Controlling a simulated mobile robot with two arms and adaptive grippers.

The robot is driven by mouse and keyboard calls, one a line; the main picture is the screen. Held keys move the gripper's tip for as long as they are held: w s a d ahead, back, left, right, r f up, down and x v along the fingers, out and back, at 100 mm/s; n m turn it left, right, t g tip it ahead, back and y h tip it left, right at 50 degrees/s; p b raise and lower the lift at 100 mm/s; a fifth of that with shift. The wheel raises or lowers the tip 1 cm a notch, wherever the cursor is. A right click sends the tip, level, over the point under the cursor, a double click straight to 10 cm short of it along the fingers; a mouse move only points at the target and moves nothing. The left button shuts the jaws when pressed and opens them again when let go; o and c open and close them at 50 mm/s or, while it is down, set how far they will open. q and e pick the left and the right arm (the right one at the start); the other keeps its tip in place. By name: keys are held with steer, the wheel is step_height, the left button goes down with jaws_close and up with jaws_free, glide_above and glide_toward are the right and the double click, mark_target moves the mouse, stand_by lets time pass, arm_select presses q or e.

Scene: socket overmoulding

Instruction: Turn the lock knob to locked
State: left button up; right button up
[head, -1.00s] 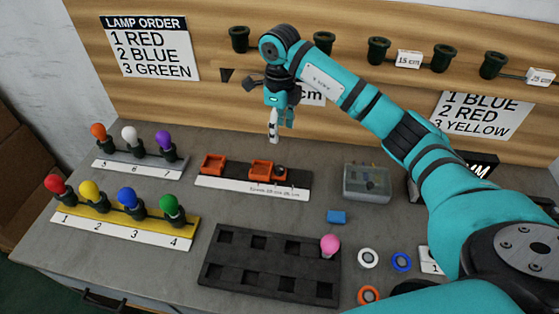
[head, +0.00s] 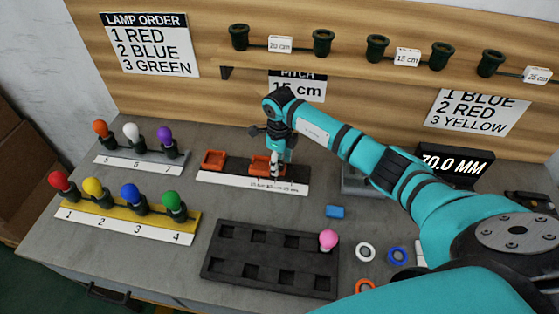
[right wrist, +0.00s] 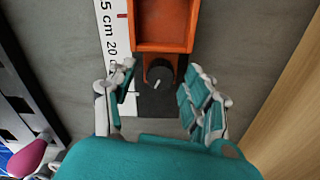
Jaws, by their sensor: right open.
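The lock knob (right wrist: 160,72) is a dark round knob with a short white mark, at the end of an orange block (right wrist: 165,25) on the dark rail fixture. In the right wrist view the mark lies on the knob's lower side. My right gripper (right wrist: 158,92) is open, with one finger on each side of the knob and visible gaps between. In the head view my right gripper (head: 276,168) is low over the right end of the fixture (head: 298,174) and hides the knob there. I cannot tell its exact height. My left gripper is not in view.
A second orange block (head: 213,160) sits on the fixture's left end. Lamps on a yellow holder (head: 150,217) and a grey holder stand left. A black socket tray (head: 215,265) with a pink lamp (head: 328,240) lies in front.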

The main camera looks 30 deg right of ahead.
mark_target(280, 164)
steer(key=shift+c, duration=0.2)
jaws_close()
steer(key=shift+m, duration=0.7)
steer(key=shift+o, duration=0.2)
jaws_free()
step_height(280, 164, up, 12)
